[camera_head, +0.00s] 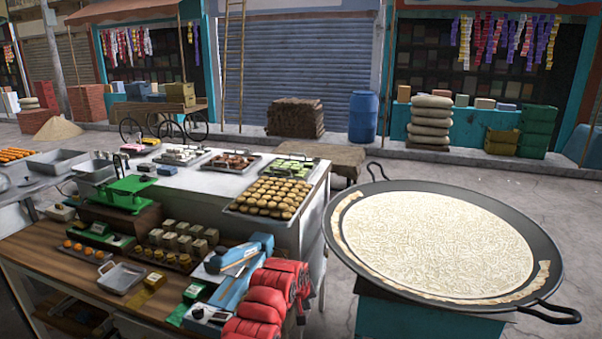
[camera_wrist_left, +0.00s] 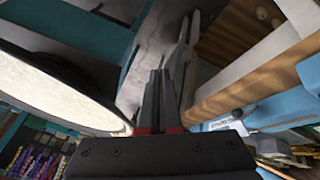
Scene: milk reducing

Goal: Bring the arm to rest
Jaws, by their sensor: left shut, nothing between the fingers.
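My left gripper (camera_wrist_left: 161,72) shows in the left wrist view with its two dark fingers together and nothing between them. It is over the gap between the wide round pan (camera_wrist_left: 60,92) on the left and the wooden stall counter (camera_wrist_left: 262,72) on the right. It touches neither as far as I can see. In the head view I cannot clearly make out this gripper. My right gripper is in neither view.
In the head view, the large pan (camera_head: 352,258) of pale contents stands on a teal base (camera_head: 425,318). The stall (camera_head: 105,252) at left carries trays, a green scale (camera_head: 128,193) and red bundles (camera_head: 262,303). Open pavement (camera_head: 480,170) lies behind the pan.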

